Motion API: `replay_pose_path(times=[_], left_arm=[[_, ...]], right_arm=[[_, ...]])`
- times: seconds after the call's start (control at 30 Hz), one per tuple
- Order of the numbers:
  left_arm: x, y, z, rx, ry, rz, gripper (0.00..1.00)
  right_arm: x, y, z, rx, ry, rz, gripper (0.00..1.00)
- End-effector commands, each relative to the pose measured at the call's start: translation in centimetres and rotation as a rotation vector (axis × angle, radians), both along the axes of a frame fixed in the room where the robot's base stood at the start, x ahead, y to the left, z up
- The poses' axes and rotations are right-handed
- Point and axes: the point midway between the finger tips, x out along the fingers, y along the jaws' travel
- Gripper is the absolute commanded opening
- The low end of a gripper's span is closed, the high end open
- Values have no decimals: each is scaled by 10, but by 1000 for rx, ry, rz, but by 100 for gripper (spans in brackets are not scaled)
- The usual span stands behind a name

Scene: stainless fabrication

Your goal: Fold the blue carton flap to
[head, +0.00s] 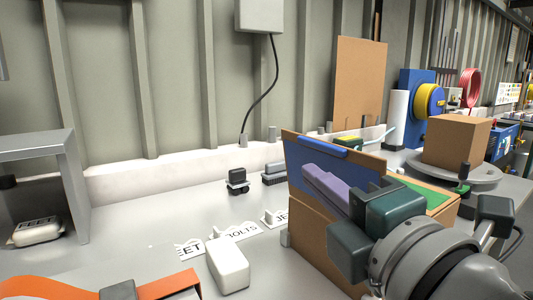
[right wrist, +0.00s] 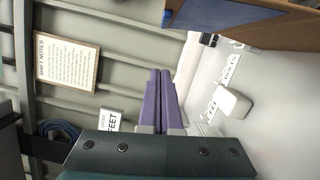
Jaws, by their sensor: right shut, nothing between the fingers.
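The cardboard carton (head: 312,232) stands on the bench at centre right. Its blue flap (head: 330,160) stands up, tilted, with a brighter blue strip along its top edge. The flap also shows at the top of the right wrist view (right wrist: 225,14). My right gripper (head: 309,172) has purple fingers shut with nothing between them; they also show in the right wrist view (right wrist: 160,75). In the head view the fingers overlap the flap's face; I cannot tell whether they touch it. The right arm hides part of the carton. My left gripper is not in view.
A white block (head: 228,264) and label cards (head: 240,232) lie left of the carton. An orange band (head: 165,285) is at the front left. A brown box (head: 455,143) sits on a round turntable (head: 410,163) behind right. Bare bench lies left of the cards.

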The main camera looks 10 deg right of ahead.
Motion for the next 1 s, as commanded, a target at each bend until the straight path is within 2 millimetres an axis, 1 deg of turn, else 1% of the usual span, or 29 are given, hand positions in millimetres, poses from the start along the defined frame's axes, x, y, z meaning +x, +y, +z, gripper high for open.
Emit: replay_pose_path(times=[0.03,0.1,0.27,0.4,0.53,0.7,1.0], left_arm=[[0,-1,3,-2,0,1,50],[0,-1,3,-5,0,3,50],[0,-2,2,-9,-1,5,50],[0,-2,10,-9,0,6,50],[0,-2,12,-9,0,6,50],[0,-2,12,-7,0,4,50],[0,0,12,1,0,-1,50]], right_arm=[[12,1,4,0,-3,0,0],[28,3,3,2,-3,0,0],[60,7,4,2,-2,-1,0],[66,-15,9,-1,1,-2,0],[70,-26,9,2,2,-1,0],[71,-31,9,4,1,-1,0],[71,-31,9,5,2,-1,0]])
